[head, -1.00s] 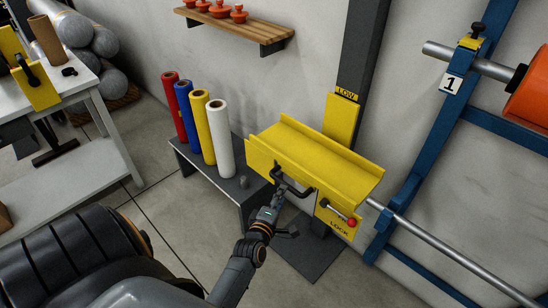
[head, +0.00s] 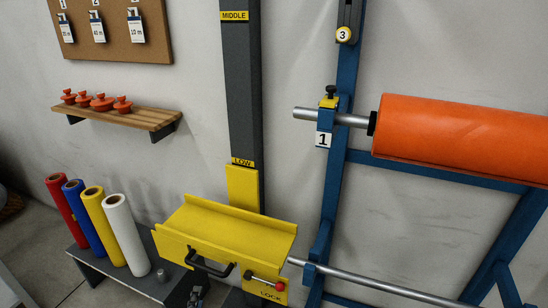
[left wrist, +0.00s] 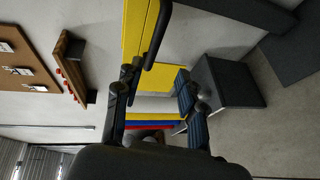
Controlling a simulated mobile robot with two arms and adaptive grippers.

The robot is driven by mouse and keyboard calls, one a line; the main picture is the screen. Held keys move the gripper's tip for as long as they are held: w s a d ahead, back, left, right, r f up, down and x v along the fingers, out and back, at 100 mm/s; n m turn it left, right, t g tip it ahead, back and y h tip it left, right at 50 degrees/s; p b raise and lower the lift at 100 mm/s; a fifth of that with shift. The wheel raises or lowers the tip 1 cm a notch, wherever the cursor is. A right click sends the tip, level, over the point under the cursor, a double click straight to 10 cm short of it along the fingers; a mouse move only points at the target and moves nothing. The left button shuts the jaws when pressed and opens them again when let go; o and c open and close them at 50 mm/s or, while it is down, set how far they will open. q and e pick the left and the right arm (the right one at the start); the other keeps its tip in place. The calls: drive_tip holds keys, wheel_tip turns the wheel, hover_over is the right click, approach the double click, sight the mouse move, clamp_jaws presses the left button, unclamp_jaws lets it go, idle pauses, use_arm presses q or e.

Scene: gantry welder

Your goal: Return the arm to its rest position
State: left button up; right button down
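My left gripper (head: 197,292) shows at the bottom of the head view, only partly in frame. It is just below the black handle (head: 210,268) of the yellow cradle (head: 228,232). In the left wrist view the two fingers of the left gripper (left wrist: 153,100) stand apart with nothing seen between them. The dark handle bar (left wrist: 157,35) lies beyond the fingertips there, apart from them as far as I can tell. My right gripper is not in view.
The cradle sits at LOW on a grey column (head: 242,90), with a red-knobbed lock lever (head: 278,286). Several coloured rolls (head: 96,215) stand on a low bench (head: 95,268) at left. A blue rack (head: 335,170) holds an orange roll (head: 455,140) at right.

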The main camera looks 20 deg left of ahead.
use_arm(q)
drive_tip(key=s+d+f+m+g+h+p, duration=0.15)
drive_tip(key=s+d+f+m, duration=0.25)
drive_tip(key=f, duration=0.5)
drive_tip(key=s+d+f+m+g+h, duration=0.25)
drive_tip(key=s+d+f+m, duration=0.2)
drive_tip(key=f, duration=0.35)
drive_tip(key=s+d+f+m+g+h+p, duration=0.1)
drive_tip(key=s+d+f+m+g, duration=0.3)
drive_tip(key=f, duration=0.5)
drive_tip(key=s+a+f+m+g, duration=0.1)
drive_tip(key=s+f+m+g, duration=0.2)
drive_tip(key=s, duration=0.9)
drive_tip(key=s+a+f+m+g, duration=0.1)
drive_tip(key=s+f+m+g, duration=0.2)
drive_tip(key=s+f+m, duration=0.4)
drive_tip(key=s+m+p, duration=0.1)
drive_tip(key=s, duration=0.4)
drive_tip(key=shift+a, duration=0.25)
drive_tip(key=shift+w+f, duration=0.1)
drive_tip(key=shift+c, duration=0.4)
